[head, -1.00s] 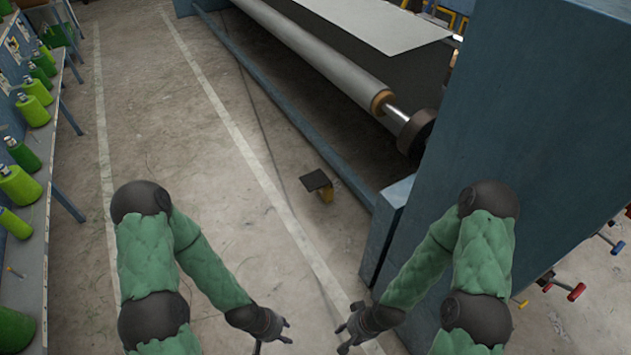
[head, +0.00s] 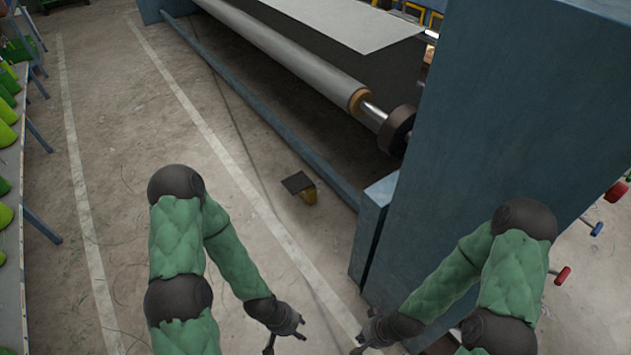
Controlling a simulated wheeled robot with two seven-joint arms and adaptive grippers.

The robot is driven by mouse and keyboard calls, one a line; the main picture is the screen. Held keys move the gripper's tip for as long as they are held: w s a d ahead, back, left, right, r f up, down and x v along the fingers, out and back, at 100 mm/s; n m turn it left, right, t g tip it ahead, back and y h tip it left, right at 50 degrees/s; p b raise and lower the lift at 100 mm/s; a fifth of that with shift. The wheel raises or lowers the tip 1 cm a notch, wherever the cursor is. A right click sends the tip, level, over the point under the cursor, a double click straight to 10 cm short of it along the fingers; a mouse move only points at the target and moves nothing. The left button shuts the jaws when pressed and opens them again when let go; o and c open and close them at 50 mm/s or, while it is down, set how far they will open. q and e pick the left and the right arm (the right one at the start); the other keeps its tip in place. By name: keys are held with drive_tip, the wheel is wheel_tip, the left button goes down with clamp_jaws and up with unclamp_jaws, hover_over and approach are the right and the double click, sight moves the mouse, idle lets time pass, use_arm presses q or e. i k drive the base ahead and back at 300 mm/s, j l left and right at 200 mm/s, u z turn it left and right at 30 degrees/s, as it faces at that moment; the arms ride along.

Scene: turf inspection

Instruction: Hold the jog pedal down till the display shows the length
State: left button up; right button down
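The jog pedal (head: 299,184), a small dark plate on a yellow base, stands on the floor in front of the machine's lower rail. Nothing touches it. My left gripper (head: 286,343) is low in the picture, below the pedal, with its fingers apart and nothing between them. My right gripper (head: 362,343) is to its right, near the bottom edge, also with fingers apart and empty. The display is not visible in this view.
The machine has a grey roll (head: 290,55) on a shaft and a tall blue side cabinet (head: 480,140) at right. A blue rail (head: 265,120) runs along the floor. A bench with green cones (head: 10,170) stands at left. Concrete floor is free between.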

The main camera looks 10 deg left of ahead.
sight(298, 181)
drive_tip(key=i+j+z, duration=0.4)
drive_tip(key=j, duration=0.2)
drive_tip(key=i+j+z, duration=0.4)
drive_tip(key=j, duration=0.25)
drive_tip(key=i+j, duration=0.15)
drive_tip(key=j, duration=0.35)
drive_tip(key=i+j, duration=0.15)
drive_tip(key=j, duration=0.3)
drive_tip(key=i+j+z, duration=0.1)
drive_tip(key=j, duration=0.4)
drive_tip(key=i+j, duration=0.2)
drive_tip(key=j, duration=0.3)
drive_tip(key=i+j+z, duration=0.1)
drive_tip(key=j, duration=0.4)
drive_tip(key=i+j, duration=0.15)
drive_tip(key=j, duration=0.35)
drive_tip(key=i+j, duration=0.1)
drive_tip(key=j, duration=0.4)
drive_tip(key=i+j+z, duration=0.1)
drive_tip(key=j, duration=0.4)
